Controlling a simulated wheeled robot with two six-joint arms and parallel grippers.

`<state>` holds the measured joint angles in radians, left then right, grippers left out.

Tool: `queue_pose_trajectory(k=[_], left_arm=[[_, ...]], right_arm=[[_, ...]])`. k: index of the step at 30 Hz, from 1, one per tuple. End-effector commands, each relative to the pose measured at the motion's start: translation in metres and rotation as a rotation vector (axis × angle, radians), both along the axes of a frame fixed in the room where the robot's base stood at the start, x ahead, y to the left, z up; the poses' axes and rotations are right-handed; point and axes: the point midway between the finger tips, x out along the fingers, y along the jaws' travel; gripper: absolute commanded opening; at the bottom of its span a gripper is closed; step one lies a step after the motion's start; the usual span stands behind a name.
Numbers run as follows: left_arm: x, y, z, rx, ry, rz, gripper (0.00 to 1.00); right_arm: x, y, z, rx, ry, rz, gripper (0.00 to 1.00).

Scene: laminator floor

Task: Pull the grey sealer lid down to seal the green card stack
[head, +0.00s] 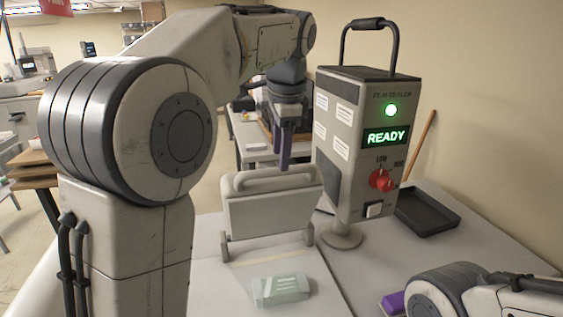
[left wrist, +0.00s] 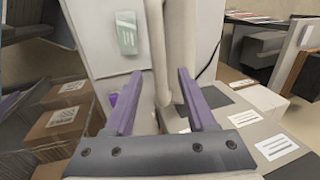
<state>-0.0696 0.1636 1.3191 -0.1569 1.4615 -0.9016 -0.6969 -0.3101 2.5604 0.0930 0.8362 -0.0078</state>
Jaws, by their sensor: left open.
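The grey sealer lid (head: 268,213) stands raised and nearly upright on its hinge feet, with its bar handle (head: 275,177) along the top. My left gripper (head: 284,166) points down at the handle, its purple fingers open. In the left wrist view, a pale bar of the lid (left wrist: 172,55) runs between the spread fingers (left wrist: 160,76), and I see no grip on it. The green card stack (head: 281,289) lies flat on the white surface in front of the lid. It also shows in the left wrist view (left wrist: 126,33).
The film sealer box (head: 365,150) stands right of the lid, its green display reading READY, with a red knob (head: 381,179).

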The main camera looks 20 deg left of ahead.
Motion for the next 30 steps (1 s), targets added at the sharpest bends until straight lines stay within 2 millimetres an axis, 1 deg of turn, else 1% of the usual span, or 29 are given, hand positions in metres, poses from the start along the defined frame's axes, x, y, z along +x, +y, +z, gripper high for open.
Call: queue_pose_trajectory(k=[1, 3, 6, 10, 17, 18, 20, 21, 22, 23, 30], left_arm=[[0.001, 0.001, -0.008, 0.000, 0.004, 0.001, 0.56], [0.003, 0.002, -0.017, 0.000, 0.004, 0.001, 0.56], [0.006, 0.003, -0.027, -0.001, 0.002, -0.001, 0.56], [0.007, 0.003, -0.033, -0.001, 0.001, -0.002, 0.56], [0.008, 0.003, -0.034, 0.000, -0.001, -0.003, 0.56], [0.008, 0.003, -0.034, 0.000, -0.001, -0.003, 0.52], [0.008, 0.003, -0.034, -0.001, -0.001, -0.003, 0.29], [0.008, 0.003, -0.034, -0.001, -0.001, -0.003, 0.14], [0.008, 0.003, -0.034, -0.001, -0.001, -0.003, 0.02], [0.008, 0.002, -0.034, -0.001, -0.001, -0.003, 0.00], [0.008, 0.003, -0.034, -0.001, -0.001, -0.003, 0.00]], right_arm=[[0.000, 0.000, 0.002, 0.000, 0.000, 0.000, 0.76], [0.000, 0.000, 0.004, 0.000, 0.000, 0.000, 0.76], [0.000, 0.000, 0.005, 0.000, 0.000, 0.000, 0.76], [0.000, 0.000, 0.005, 0.000, 0.000, -0.001, 0.76], [0.000, 0.000, 0.005, 0.000, 0.000, -0.001, 0.76], [0.000, 0.000, 0.005, 0.000, 0.000, -0.001, 0.76], [0.000, 0.000, 0.005, 0.000, 0.000, -0.001, 0.76], [0.000, 0.000, 0.005, 0.000, 0.000, -0.001, 0.76], [0.000, 0.000, 0.005, 0.000, 0.000, -0.001, 0.76], [0.000, 0.000, 0.005, 0.000, 0.000, -0.001, 0.76], [0.000, 0.000, 0.005, 0.000, 0.000, -0.001, 0.76]])
